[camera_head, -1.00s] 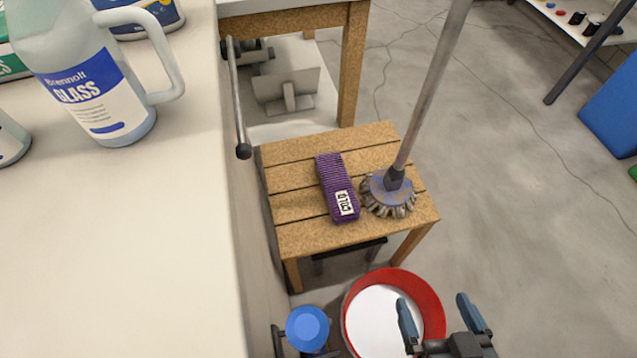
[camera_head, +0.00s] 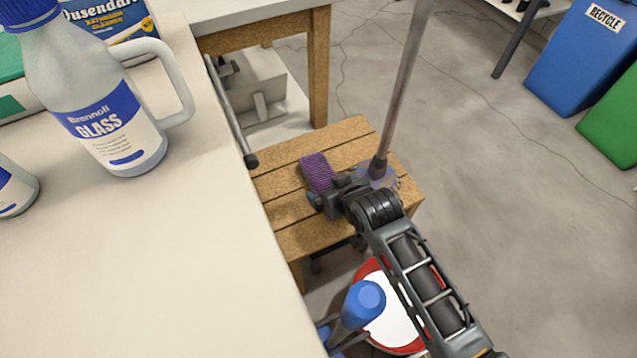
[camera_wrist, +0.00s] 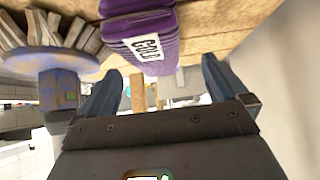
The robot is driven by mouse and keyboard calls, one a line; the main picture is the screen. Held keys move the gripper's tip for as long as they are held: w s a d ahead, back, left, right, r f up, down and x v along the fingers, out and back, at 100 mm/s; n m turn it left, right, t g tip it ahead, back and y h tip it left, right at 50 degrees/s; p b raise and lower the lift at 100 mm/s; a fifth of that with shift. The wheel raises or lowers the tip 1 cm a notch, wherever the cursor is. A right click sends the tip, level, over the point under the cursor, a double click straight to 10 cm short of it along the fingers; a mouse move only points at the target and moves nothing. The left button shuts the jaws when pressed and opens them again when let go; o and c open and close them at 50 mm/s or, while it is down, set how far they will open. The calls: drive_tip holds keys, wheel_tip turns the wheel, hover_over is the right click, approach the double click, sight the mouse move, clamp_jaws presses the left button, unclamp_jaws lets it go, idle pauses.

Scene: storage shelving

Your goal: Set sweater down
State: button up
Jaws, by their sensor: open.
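The sweater is a purple, ribbed, folded bundle (camera_head: 317,169) lying on a slatted wooden stool (camera_head: 285,210). In the head view my gripper (camera_head: 325,197) is over the stool at the sweater's near end and hides that end. In the wrist view the sweater (camera_wrist: 142,28) shows its white printed label at the top, ahead of the fingers. My gripper (camera_wrist: 165,85) is open, with its blue-grey fingers spread apart and nothing between them. I cannot tell whether a finger touches the sweater.
A mop (camera_head: 378,172) stands on the stool just right of the sweater, its pole rising beside my arm. A pale counter (camera_head: 150,270) with bottles fills the left. Blue (camera_head: 585,60) and green (camera_head: 615,115) bins stand at right.

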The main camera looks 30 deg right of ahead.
sight(327, 183)
drive_tip(key=x, duration=0.2)
drive_tip(key=b+x, duration=0.1)
drive_tip(key=x, duration=0.1)
drive_tip(key=b+x, duration=0.1)
drive_tip(key=x, duration=0.2)
drive_tip(key=shift+w+d+r, duration=0.1)
drive_tip(key=shift+w+d, duration=0.2)
drive_tip(key=shift+d, duration=0.1)
drive_tip(key=shift+c, duration=0.4)
